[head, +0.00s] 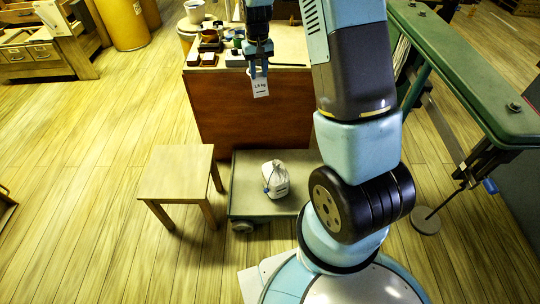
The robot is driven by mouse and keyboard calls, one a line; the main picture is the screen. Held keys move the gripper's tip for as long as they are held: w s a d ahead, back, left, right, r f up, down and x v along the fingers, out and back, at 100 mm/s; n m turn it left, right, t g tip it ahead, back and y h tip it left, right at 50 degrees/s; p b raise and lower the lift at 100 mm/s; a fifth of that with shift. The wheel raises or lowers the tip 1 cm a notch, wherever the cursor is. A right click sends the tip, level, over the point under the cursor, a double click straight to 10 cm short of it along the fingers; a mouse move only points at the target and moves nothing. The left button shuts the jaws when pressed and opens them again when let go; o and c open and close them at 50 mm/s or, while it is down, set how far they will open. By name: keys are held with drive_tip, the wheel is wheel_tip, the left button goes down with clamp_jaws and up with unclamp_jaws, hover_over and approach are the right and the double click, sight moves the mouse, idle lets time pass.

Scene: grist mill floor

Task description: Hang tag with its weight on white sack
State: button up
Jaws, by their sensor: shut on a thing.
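A white sack (276,181) with a tied neck sits on a low grey-green wheeled platform (246,210), near the middle of the head view. My gripper (259,72) is at the top centre, pointing down. It is shut on a small white tag (261,88) that hangs below the fingers, with dark print that seems to read 1.5 kg. The tag shows in front of the upper edge of a brown wooden desk (245,115). It is apart from the sack, which lies lower in the picture. My arm stands to the right of the sack.
A wooden stool (177,172) stands left of the platform. Small dark boxes (209,45) and a white bucket (195,11) are on or by the desk. A green metal frame (470,85) is on the right.

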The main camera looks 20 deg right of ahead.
drive_tip(key=shift+s+d+f+m, duration=0.35)
drive_tip(key=shift+s+f+m, duration=1.15)
drive_tip(key=shift+f, duration=5.75)
drive_tip(key=shift+s+d+f+m, duration=0.4)
drive_tip(key=shift+s+f+m, duration=1.1)
drive_tip(key=shift+f, duration=5.7)
drive_tip(key=shift+s+d+f+m, duration=0.35)
drive_tip(key=shift+s+f+m, duration=1.1)
drive_tip(key=shift+f, duration=5.8)
drive_tip(key=shift+w+m, duration=0.25)
drive_tip(key=shift+s+a+r, duration=0.1)
drive_tip(key=shift+s+r, duration=0.1)
drive_tip(key=shift+f, duration=0.9)
drive_tip(key=shift+r, duration=0.9)
drive_tip(key=shift+f, duration=0.1)
